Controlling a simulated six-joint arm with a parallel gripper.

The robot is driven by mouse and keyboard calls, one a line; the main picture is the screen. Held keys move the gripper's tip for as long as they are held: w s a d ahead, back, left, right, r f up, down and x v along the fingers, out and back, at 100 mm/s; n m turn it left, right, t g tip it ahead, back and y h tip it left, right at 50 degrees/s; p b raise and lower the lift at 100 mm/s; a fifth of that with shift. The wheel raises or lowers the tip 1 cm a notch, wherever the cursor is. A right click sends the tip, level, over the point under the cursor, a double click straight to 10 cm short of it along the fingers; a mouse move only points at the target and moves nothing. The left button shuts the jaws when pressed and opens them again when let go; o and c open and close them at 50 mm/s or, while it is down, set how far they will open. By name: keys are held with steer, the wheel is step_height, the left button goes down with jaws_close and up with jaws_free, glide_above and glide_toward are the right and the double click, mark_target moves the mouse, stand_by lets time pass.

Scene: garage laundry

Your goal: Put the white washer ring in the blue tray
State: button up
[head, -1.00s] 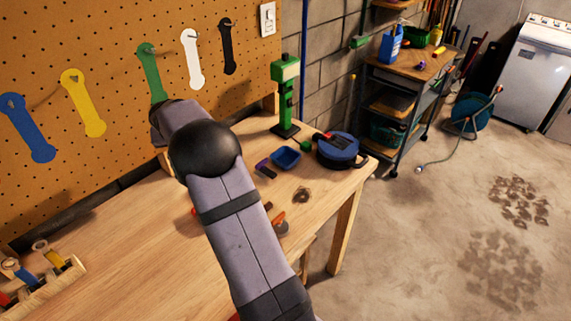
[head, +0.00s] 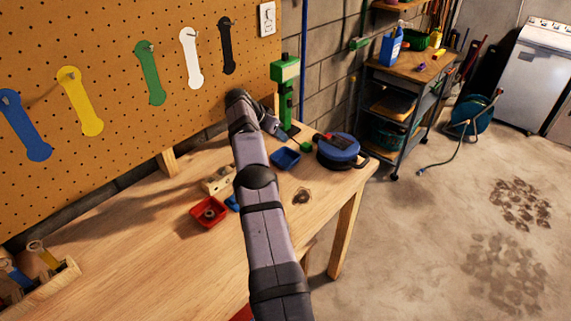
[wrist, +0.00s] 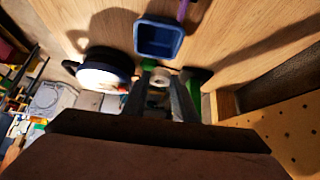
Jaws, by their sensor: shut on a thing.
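The blue tray (head: 285,158) sits on the workbench, just right of my arm in the head view. In the wrist view the blue tray (wrist: 160,53) lies ahead of my fingertips and looks empty. My gripper (wrist: 160,85) is shut on the white washer ring (wrist: 160,76), which shows as a small pale round shape between the fingers, partly hidden by them. In the head view my gripper (head: 271,124) is above the bench's back edge, near the green stand, and the ring cannot be made out there.
A green stand (head: 286,97) rises close beside my gripper. A blue-lidded pot (head: 341,151) and a small green block (head: 305,146) are right of the tray. A red tray (head: 209,212) holding a grey ring and a wooden block (head: 218,180) are left of my arm.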

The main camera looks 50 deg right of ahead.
steer(key=shift+s+d+f, duration=0.25)
steer(key=shift+s+d, duration=0.2)
steer(key=shift+s, duration=0.15)
steer(key=b, duration=0.4)
glide_toward(287, 161)
steer(key=d, duration=0.3)
steer(key=shift+r, duration=0.25)
steer(key=shift+f+p, duration=0.95)
steer(key=shift+f, duration=1.35)
steer(key=shift+f+b, duration=0.25)
steer(key=shift+b, duration=0.1)
steer(key=o, duration=0.8)
steer(key=shift+r, duration=0.1)
steer(key=shift+r, duration=0.1)
